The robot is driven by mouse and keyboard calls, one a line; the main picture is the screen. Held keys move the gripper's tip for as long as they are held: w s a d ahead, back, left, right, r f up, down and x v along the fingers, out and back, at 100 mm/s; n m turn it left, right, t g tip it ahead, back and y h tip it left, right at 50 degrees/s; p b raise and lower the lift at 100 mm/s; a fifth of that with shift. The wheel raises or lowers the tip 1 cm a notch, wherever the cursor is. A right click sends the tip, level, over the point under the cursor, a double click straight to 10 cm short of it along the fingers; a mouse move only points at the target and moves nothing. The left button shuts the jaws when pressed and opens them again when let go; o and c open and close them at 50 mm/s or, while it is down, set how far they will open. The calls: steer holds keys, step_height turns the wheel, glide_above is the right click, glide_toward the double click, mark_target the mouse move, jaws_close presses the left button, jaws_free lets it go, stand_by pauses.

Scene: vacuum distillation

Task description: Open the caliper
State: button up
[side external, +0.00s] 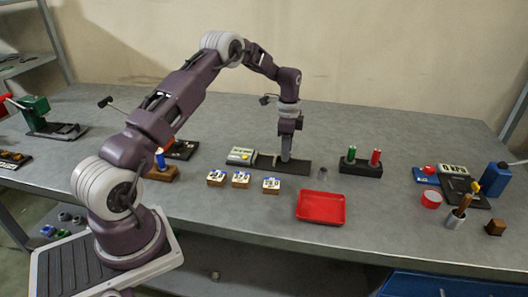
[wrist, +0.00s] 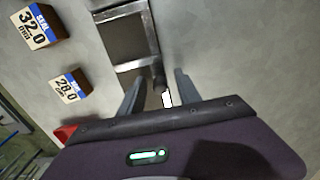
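The caliper lies on a dark base plate (side external: 298,167) in the middle of the table, largely hidden by my gripper in the side view. In the wrist view the caliper (wrist: 151,35) shows as metal bars framing a dark area, with a small dark part at its lower end. My gripper (side external: 287,157) points down over the plate. In the wrist view my gripper (wrist: 158,95) has its two fingers apart, one on either side of that small dark part. I cannot tell whether either finger touches it. A readout box (side external: 242,155) stands at the plate's left end.
Labelled wooden blocks stand in front: one (side external: 216,178), a second (side external: 241,180) and a third (side external: 271,186). A red tray (side external: 321,207) lies at front right. A black holder (side external: 360,168) with green and red cylinders stands right of the plate. The table behind is clear.

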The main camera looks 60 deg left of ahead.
stand_by(0.4)
steer(key=shift+r, duration=3.55)
